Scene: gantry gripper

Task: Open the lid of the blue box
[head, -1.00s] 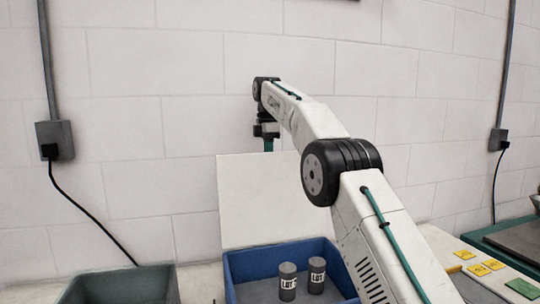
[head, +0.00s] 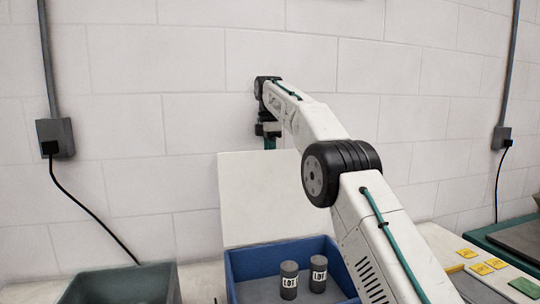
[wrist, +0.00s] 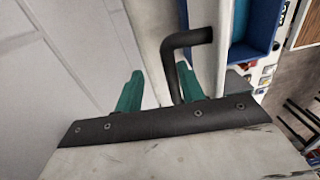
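The blue box (head: 238,268) stands on the bench at the bottom middle of the head view. Its white lid (head: 262,205) stands open, nearly upright, at the back of the box. In the wrist view the lid (wrist: 150,28) shows edge-on, with a dark bent handle (wrist: 187,38) on it. My gripper (wrist: 160,88) is open, its two green fingers apart. The handle's lower end lies close beside the inner side of the right finger; I cannot tell whether they touch. In the head view my gripper is behind the lid's top edge, its fingertips hidden.
Two grey labelled cylinders (head: 289,280) stand inside the box. A grey-green bin (head: 120,285) is to its left. Yellow tiles (head: 481,268) and a green tile (head: 525,288) lie at the right. A block wall (head: 190,60) rises close behind the lid.

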